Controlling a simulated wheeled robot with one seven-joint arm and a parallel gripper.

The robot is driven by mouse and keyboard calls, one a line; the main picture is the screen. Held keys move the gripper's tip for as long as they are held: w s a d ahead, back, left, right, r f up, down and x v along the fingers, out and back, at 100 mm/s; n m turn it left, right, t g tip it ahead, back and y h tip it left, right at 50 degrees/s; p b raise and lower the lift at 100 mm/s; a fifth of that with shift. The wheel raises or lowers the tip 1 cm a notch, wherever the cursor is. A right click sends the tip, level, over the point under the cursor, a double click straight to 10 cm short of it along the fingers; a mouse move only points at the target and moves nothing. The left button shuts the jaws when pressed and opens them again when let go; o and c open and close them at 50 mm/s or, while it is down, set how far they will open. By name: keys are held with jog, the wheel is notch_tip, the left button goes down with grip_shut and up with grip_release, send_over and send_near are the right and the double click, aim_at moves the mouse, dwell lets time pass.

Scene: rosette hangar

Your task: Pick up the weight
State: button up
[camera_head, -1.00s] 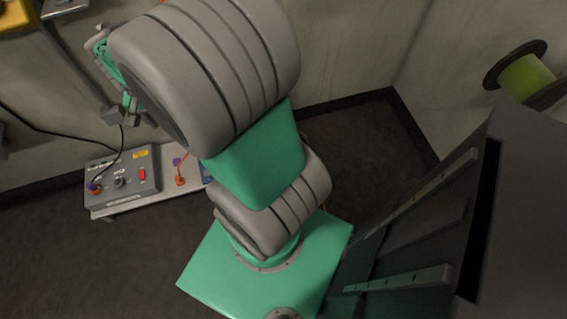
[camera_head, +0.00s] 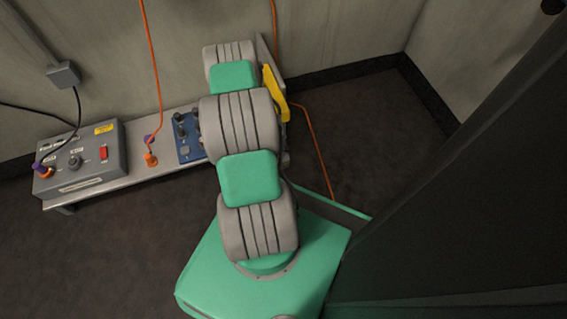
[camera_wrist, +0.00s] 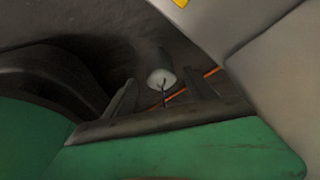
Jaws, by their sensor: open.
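In the wrist view, a small pale round object with a thin dark stem or hook (camera_wrist: 161,76) shows between my finger tips, beyond them; it looks like the weight, but it is small and dim. My gripper (camera_wrist: 160,84) is open, with one dark finger on each side of it in the picture. The gap between fingers and object cannot be judged, and no contact shows. In the head view my arm hides the gripper, and I cannot make out the weight.
A low bench (camera_head: 125,178) along the wall holds a grey control box (camera_head: 80,158) with a red switch and a blue panel (camera_head: 187,138) with knobs. An orange cord (camera_head: 156,80) hangs to the bench. Another orange cord (camera_head: 318,150) runs across the floor. Floor at right is clear.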

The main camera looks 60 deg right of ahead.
aim_at(283, 156)
jog(key=b+x, duration=0.1)
jog(key=x, duration=0.2)
jog(key=shift+s+f, duration=0.15)
jog(key=shift+f, duration=0.2)
jog(key=shift+r, duration=0.1)
jog(key=shift+c, duration=0.3)
grip_shut()
